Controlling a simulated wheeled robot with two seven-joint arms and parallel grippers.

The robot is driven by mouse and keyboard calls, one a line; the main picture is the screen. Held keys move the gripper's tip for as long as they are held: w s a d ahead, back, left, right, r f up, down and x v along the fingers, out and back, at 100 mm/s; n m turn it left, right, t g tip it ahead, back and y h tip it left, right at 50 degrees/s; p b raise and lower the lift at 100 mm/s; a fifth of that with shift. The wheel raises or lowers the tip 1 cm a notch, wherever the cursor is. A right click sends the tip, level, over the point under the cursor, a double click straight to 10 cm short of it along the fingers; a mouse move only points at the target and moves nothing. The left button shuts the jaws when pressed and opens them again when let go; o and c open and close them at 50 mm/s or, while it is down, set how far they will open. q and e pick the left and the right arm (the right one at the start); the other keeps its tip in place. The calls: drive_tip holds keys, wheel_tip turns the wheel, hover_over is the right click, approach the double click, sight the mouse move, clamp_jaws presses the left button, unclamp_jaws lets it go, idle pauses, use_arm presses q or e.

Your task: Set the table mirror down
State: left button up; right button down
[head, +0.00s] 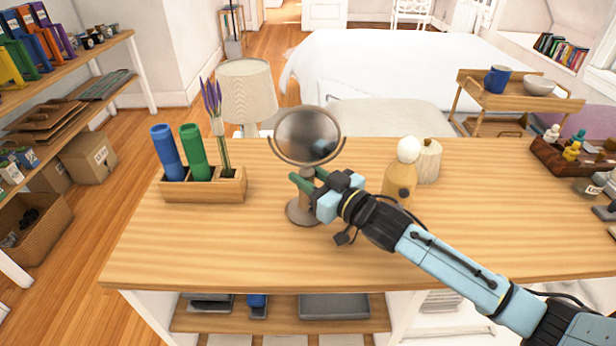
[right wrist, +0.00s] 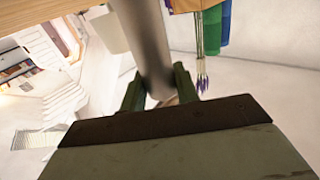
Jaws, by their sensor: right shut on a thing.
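The table mirror (head: 308,134) is round, in a brownish metal frame on a stem with a round base (head: 304,211). It stands upright at the middle left of the wooden table (head: 240,240). The base looks to be on or very close to the tabletop; I cannot tell if it touches. My right gripper (head: 308,181) comes in from the right and is shut on the mirror's stem. In the right wrist view the grey stem (right wrist: 148,45) runs between the green fingers (right wrist: 158,90). My left gripper is not in view.
A wooden holder (head: 202,189) with a blue and a green cylinder and a lavender vase stands to the left. A lamp (head: 248,92) is behind. A tan bottle with a white top (head: 398,186) and a pale lidded jar (head: 429,160) stand right, near my arm. The front left tabletop is clear.

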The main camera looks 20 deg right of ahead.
drive_tip(key=c, duration=1.3)
unclamp_jaws()
drive_tip(key=shift+f, duration=0.15)
drive_tip(key=shift+o, duration=1.2)
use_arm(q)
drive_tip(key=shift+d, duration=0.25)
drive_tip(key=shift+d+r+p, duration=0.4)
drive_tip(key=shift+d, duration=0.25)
use_arm(e)
drive_tip(key=v, duration=1.2)
drive_tip(key=shift+r, duration=0.25)
